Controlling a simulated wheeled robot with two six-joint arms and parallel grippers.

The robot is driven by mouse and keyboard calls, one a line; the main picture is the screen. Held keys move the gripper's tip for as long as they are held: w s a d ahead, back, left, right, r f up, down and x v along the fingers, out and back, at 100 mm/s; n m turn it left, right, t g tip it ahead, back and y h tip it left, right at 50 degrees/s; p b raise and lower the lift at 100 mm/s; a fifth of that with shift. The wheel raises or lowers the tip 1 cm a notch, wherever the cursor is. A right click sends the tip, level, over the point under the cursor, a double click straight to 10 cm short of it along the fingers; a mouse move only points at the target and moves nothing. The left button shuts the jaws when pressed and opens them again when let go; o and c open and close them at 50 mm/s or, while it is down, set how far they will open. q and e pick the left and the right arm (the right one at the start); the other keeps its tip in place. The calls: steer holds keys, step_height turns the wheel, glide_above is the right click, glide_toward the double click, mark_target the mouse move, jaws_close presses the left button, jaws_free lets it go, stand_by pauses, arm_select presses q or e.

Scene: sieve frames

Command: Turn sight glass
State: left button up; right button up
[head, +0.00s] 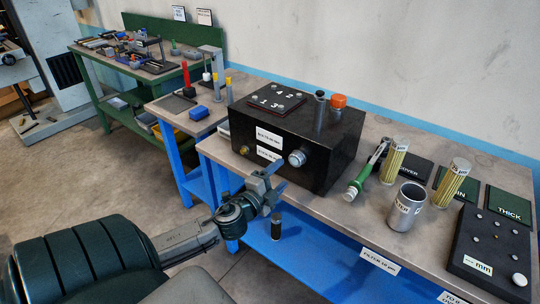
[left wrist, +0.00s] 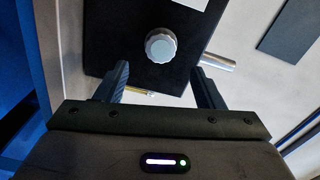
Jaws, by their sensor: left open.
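A silver round ribbed fitting (head: 297,158), which appears to be the sight glass, sticks out of the front face of a black box (head: 330,165) on the workbench. It also shows in the left wrist view (left wrist: 161,46), beyond the fingertips and roughly centred between them. My left gripper (head: 279,178) is open and empty, in front of the box and a little below and left of the fitting. Its two dark fingers also show in the left wrist view (left wrist: 160,80), apart from the fitting. My right gripper is in neither view.
A brass fitting (head: 244,150) sits left on the box front. An orange cap (head: 338,101) tops the box. To the right are a green-handled tool (head: 358,184), a metal cup (head: 406,208), yellow filters (head: 394,161) and a dark peg board (head: 492,243).

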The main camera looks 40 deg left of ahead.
arm_select(q)
steer(key=shift+s+d+b, duration=0.15)
steer(key=shift+s+b, duration=0.1)
steer(key=shift+s, duration=0.85)
steer(key=shift+s+d+b, duration=0.1)
steer(key=shift+s+b, duration=0.1)
steer(key=shift+s, duration=0.9)
steer(key=s+a+f+n+g+y, duration=0.1)
steer(key=a+f+n+g, duration=0.3)
steer(key=f, duration=0.8)
steer(key=s+a+f+n+g+y, duration=0.15)
steer(key=a+f, duration=0.35)
steer(key=f, duration=0.7)
steer(key=s+f+n+g, duration=0.15)
steer(key=s+f, duration=0.25)
steer(key=f, duration=0.4)
steer(key=s+f+n+g, duration=0.1)
steer(key=s+f+g, duration=0.3)
steer(key=f, duration=0.5)
steer(key=s+d+f+n+g+h, duration=0.1)
steer(key=s+d+f+n+g, duration=0.35)
steer(key=s+f, duration=0.85)
steer(key=s+d+f+n+g+h, duration=0.1)
steer(key=s+d+f+h, duration=0.1)
steer(key=s+d+f, duration=0.8)
steer(key=s+d, duration=0.3)
steer(key=d, duration=0.1)
steer(key=shift+s+d+f, duration=0.2)
steer(key=shift+s+f, duration=0.05)
steer(key=shift+s, duration=0.15)
